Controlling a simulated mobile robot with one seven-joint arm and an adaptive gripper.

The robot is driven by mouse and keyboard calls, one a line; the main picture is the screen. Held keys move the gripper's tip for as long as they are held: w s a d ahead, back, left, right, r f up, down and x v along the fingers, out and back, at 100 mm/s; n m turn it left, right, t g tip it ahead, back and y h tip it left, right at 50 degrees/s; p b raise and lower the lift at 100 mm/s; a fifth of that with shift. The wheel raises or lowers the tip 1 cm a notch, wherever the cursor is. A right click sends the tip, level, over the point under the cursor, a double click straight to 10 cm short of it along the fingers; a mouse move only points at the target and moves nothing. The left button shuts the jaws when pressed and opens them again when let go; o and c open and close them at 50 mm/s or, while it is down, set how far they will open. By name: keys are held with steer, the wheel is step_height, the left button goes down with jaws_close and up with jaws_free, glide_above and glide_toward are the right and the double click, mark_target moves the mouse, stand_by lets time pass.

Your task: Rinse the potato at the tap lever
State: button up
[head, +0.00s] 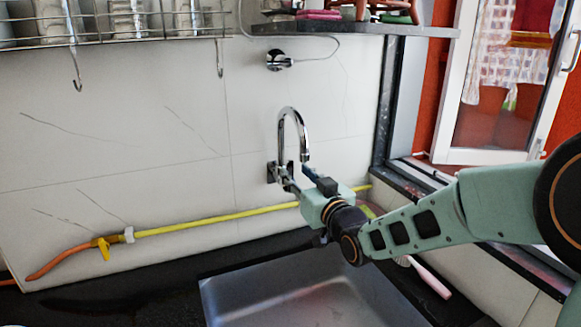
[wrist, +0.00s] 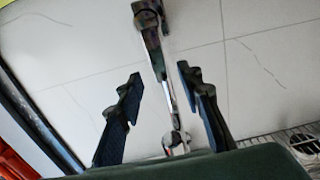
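The chrome tap (head: 292,125) is fixed to the tiled wall above the sink (head: 290,295), with its curved spout upright. My gripper (head: 298,180) is at the lower part of the tap. In the wrist view, my gripper (wrist: 158,95) has its two dark fingers spread apart. The chrome tap (wrist: 160,55) shows in the gap between them; I cannot tell whether a finger touches it. The lever cannot be clearly told from the tap body. No potato is visible in either view. No water is seen running.
A yellow hose (head: 215,219) runs along the wall behind the counter (head: 110,295). A wall valve (head: 279,60) and a shelf (head: 350,29) are above the tap. A dish rack (head: 110,25) hangs upper left. An open window (head: 505,80) is at right. A pink-handled brush (head: 430,280) lies beside the sink.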

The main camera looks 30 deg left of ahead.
mark_target(290, 167)
steer(key=shift+x, duration=2.5)
steer(key=shift+c, duration=0.4)
jaws_close()
